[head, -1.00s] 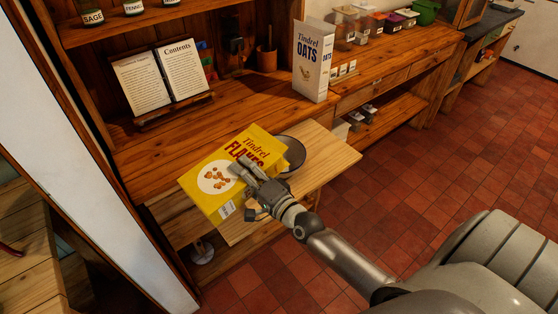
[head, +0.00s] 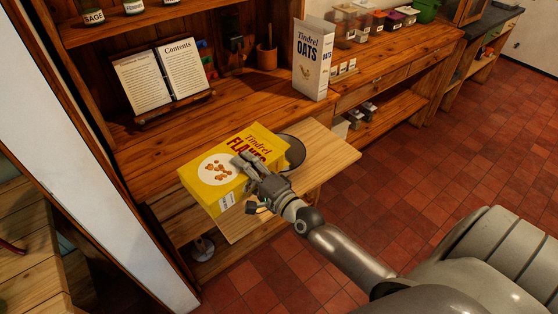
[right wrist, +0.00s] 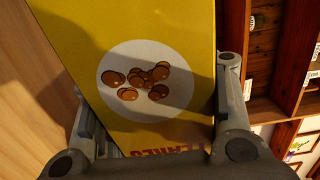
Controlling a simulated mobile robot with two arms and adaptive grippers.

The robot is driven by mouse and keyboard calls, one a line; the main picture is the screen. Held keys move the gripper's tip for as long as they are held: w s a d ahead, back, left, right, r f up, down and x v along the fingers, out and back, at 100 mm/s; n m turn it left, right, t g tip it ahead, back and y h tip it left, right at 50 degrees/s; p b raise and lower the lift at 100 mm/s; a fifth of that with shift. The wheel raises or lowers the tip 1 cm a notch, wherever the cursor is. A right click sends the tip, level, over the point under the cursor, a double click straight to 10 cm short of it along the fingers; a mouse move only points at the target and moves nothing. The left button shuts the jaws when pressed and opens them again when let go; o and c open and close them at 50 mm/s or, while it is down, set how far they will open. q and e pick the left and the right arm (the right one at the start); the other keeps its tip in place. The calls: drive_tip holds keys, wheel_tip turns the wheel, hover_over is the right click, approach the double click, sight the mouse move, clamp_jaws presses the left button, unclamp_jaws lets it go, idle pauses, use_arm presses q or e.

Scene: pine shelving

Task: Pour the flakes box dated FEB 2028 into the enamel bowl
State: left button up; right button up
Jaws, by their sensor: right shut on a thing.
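A yellow Tindrel Flakes box (head: 205,181) is held tilted, well over on its side, above the pull-out board (head: 328,160). My right gripper (head: 250,172) is shut on it, and the box also fills the middle of the right wrist view (right wrist: 150,45) between the two fingers (right wrist: 160,115). No date can be read on the box; a small white label shows at its lower edge. A dark round bowl (head: 293,150) sits on the board just behind the box, partly hidden by it. My left gripper is not in view.
A white Tindrel Oats box (head: 312,62) stands upright on the wooden counter (head: 245,105). An open book (head: 160,75) rests on a stand at the left. Several clear containers (head: 350,22) line the back right. The board's right part is clear.

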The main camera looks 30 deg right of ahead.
drive_tip(key=shift+d+r+m+p, duration=0.15)
drive_tip(key=shift+r+m+p, duration=0.25)
drive_tip(key=shift+r+m, duration=0.2)
drive_tip(key=shift+d+r+m+p, duration=0.35)
drive_tip(key=shift+r+m, duration=0.2)
drive_tip(key=shift+m, duration=0.25)
drive_tip(key=shift+r, duration=0.1)
drive_tip(key=shift+w+d+r+m, duration=0.1)
drive_tip(key=shift+d+r+m, duration=0.1)
drive_tip(key=shift+m, duration=0.3)
idle(1.5)
